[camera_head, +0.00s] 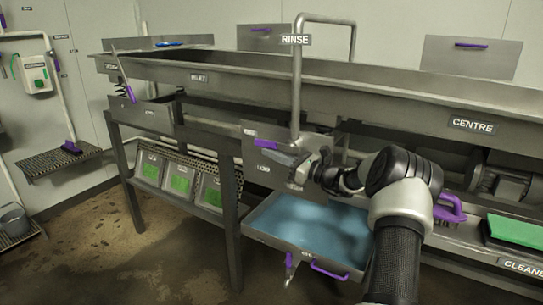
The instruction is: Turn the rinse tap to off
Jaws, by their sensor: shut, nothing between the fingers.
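The rinse pipe (297,85), labelled RINSE, rises in front of the long steel trough and bends over at the top toward the back. Below it, a small plate carries a short purple handle (262,142); I cannot tell for certain whether this is the tap's lever or how it is turned. My gripper (299,161) is shut and empty, just right of this handle and below the pipe. Gripper and arm hide part of the area behind, and I cannot tell whether the fingers touch anything.
A tray of blue liquid (318,229) lies below my gripper, with a purple handle (329,269) at its front. The steel trough (400,92), labelled CENTRE at right, spans above. A green pad (515,229) lies at right. Open floor is at lower left.

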